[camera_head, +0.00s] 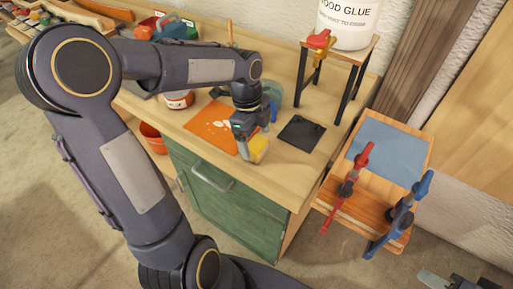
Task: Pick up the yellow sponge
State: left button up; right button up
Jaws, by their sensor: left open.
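The yellow sponge (259,149) is on the wooden workbench top near its front edge, beside the orange mat. My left gripper (256,134) points down at it and is open. One finger is at the sponge's left side and hides part of it; I cannot tell whether they touch. A grey and black part at the bottom right edge looks like my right gripper (458,281), mostly cut off, with its jaws unclear.
The orange mat (205,123) with white spots and a black square (302,132) lie on the bench (285,175). A stand with a glue bucket (348,22) is behind. Red and blue clamps (352,170) are on a lower wooden piece at the right.

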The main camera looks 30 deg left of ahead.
pick_arm(q)
jog(key=shift+d+f, duration=0.15)
jog(key=shift+f, duration=0.55)
jog(key=shift+d+f, duration=0.1)
jog(key=shift+f, duration=0.6)
jog(key=c, duration=1.2)
jog(key=shift+o, duration=0.2)
jog(key=shift+r, duration=0.6)
notch_tip(320, 180, up, 2)
jog(key=shift+r, duration=0.2)
jog(key=s+d+r, duration=0.7)
jog(key=s+r, duration=0.2)
jog(key=s, duration=0.3)
jog(key=shift+d+r, duration=0.15)
jog(key=shift+r, duration=0.1)
